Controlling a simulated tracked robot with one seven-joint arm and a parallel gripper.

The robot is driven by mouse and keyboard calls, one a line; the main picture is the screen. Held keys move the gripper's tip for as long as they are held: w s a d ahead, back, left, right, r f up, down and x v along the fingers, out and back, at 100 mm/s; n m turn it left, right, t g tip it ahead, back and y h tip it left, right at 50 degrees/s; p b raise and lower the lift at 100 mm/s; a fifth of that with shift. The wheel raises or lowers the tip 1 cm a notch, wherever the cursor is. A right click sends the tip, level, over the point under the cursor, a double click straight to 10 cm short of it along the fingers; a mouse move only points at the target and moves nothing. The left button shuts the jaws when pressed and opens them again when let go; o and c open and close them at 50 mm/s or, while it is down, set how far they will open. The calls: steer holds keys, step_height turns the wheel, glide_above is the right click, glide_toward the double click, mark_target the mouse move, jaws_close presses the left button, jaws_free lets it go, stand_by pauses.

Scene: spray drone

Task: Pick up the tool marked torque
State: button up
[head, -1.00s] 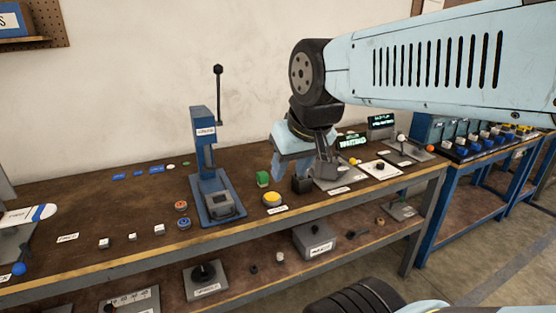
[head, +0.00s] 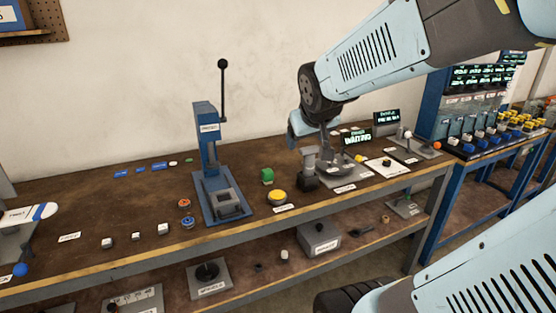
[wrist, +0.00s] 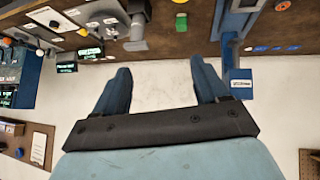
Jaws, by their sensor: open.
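My gripper (head: 302,125) is in the head view above the back of the bench, partly hidden by my own wrist. In the wrist view my gripper (wrist: 160,70) shows two blue fingers spread apart with nothing between them but pale wall. No label that I can read says torque, so I cannot tell which thing is the marked tool. A grey upright piece with a dark base (head: 308,168) stands on the bench below my gripper; a grey piece also shows in the wrist view (wrist: 136,32), apart from the fingers.
A blue lever press (head: 210,160) stands left of my gripper. A green block (head: 267,175) and a yellow button (head: 277,196) sit between it and the grey piece. Small screens (head: 357,138) stand at the right. The lower shelf (head: 150,278) holds several labelled boxes.

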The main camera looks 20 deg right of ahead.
steer(key=w+d+f+n+t, duration=0.1)
steer(key=w+d+f+t, duration=0.1)
steer(key=w+d+f, duration=0.35)
steer(key=w+d+f+n+t, duration=0.2)
steer(key=w+d+f+t, duration=0.1)
steer(key=w+d, duration=0.5)
steer(key=n+t+y, duration=0.1)
steer(key=t+y, duration=0.1)
steer(key=y, duration=0.2)
glide_toward(305, 157)
steer(key=w+d, duration=0.3)
steer(key=s+d+f+t+y, duration=0.1)
steer(key=s+f+t+y, duration=0.1)
steer(key=s+f+y, duration=0.2)
steer(key=x, duration=1.3)
steer(key=shift+w+d, duration=0.2)
steer(key=shift+w, duration=0.15)
steer(key=c, duration=1.2)
